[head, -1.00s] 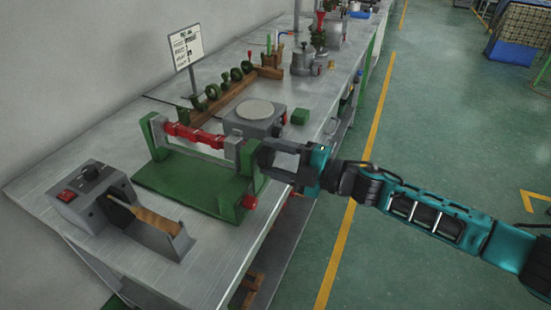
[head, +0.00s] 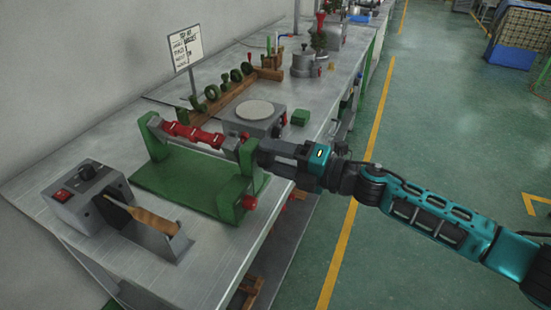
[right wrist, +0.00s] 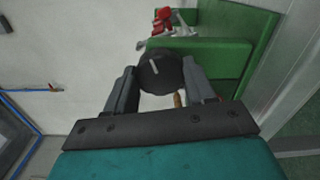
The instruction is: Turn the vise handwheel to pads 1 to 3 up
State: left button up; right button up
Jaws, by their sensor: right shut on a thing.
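The vise is a green frame (head: 180,185) with two uprights on the bench. A red bar with pads (head: 196,135) is held between the uprights. My right gripper (head: 263,150) reaches in from the right at the near upright. In the right wrist view its two fingers (right wrist: 160,70) are closed on the sides of the dark round handwheel (right wrist: 152,82), which has a pale mark on its face. In the head view the fingers hide the handwheel. Pad numbers are too small to read. My left gripper is not in view.
A grey box with a red switch (head: 65,195) and a wooden-handled tool (head: 150,217) in a holder stand at the front left. A round plate on a grey box (head: 255,110), a green block (head: 300,117) and a sign (head: 186,46) stand behind. Open floor lies right.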

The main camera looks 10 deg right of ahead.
jog(key=shift+n+b, duration=0.7)
jog(key=shift+n, duration=1)
jog(key=shift+f+n+b, duration=0.1)
jog(key=shift+n+b, duration=1)
jog(key=shift+n, duration=1.1)
jog(key=shift+n+b, duration=0.4)
jog(key=shift+n, duration=0.3)
jog(key=shift+n+b, duration=0.4)
jog(key=shift+n, duration=0.3)
jog(key=shift+n+b, duration=0.4)
jog(key=shift+n, duration=0.3)
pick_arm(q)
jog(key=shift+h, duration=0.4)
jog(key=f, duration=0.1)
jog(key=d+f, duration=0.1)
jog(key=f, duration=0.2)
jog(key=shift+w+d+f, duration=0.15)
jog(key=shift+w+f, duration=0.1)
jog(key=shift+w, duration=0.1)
pick_arm(e)
jog(key=shift+n, duration=0.4)
pick_arm(q)
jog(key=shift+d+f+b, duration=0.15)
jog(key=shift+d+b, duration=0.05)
jog(key=shift+b, duration=0.3)
pick_arm(e)
jog(key=shift+n, duration=0.6)
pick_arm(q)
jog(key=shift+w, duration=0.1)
